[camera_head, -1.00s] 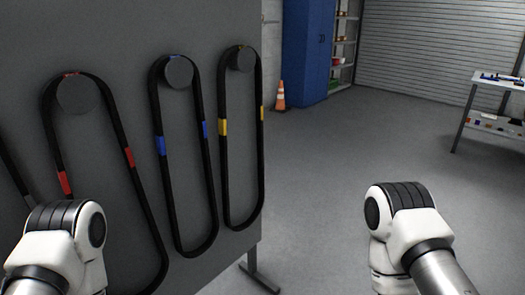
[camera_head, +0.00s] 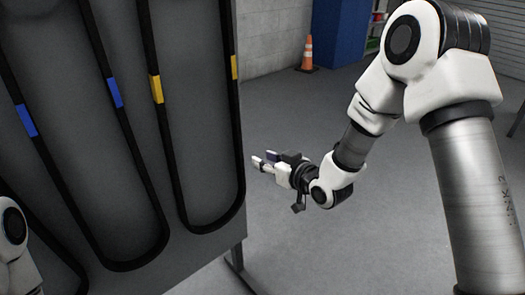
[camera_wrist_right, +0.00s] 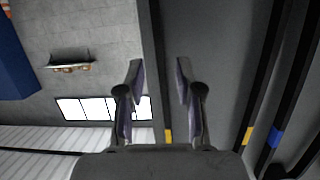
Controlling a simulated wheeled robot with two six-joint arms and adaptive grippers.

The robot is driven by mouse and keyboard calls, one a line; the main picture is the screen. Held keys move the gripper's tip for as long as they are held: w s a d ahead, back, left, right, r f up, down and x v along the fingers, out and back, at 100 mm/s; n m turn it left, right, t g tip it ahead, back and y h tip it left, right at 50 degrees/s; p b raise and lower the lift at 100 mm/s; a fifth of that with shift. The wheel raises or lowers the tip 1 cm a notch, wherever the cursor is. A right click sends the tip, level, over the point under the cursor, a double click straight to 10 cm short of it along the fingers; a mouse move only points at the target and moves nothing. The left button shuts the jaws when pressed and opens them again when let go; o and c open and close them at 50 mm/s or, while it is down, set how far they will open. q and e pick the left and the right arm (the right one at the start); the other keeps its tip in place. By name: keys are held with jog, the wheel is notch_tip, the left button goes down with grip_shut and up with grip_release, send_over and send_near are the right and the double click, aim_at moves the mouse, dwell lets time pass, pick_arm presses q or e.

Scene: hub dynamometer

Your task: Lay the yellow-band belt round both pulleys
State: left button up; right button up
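The yellow-band belt (camera_head: 167,135) hangs on the grey board, a long black loop with two yellow bands; its lower loop shows in the head view and its top is out of frame. It also shows in the right wrist view, with a yellow band (camera_wrist_right: 248,135) at the lower right. My right gripper (camera_head: 262,160) is beside the board's right edge, apart from the belt. In the right wrist view its two fingers (camera_wrist_right: 160,85) are spread with nothing held between them. My left gripper is out of view. No pulleys for the belt are clearly seen.
The grey board (camera_head: 205,170) fills the left side. A blue-band belt (camera_head: 70,185) hangs left of the yellow-band one. An orange cone (camera_head: 307,53) and a blue cabinet (camera_head: 340,30) stand behind. The floor right of the board is clear.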

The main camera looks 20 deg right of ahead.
aim_at(238, 107)
notch_tip(238, 107, up, 9)
jog(key=w+n+t+y+b, duration=0.1)
jog(key=w+t+y, duration=0.1)
jog(key=t, duration=0.1)
jog(key=x, duration=0.7)
jog(key=f+p+x, duration=0.1)
jog(key=x, duration=0.3)
jog(key=shift+w, duration=0.2)
grip_shut()
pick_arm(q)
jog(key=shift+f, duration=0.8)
pick_arm(e)
jog(key=shift+r+p, duration=0.65)
jog(key=shift+r, duration=0.25)
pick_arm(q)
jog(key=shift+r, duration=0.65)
pick_arm(e)
jog(key=shift+f, duration=0.1)
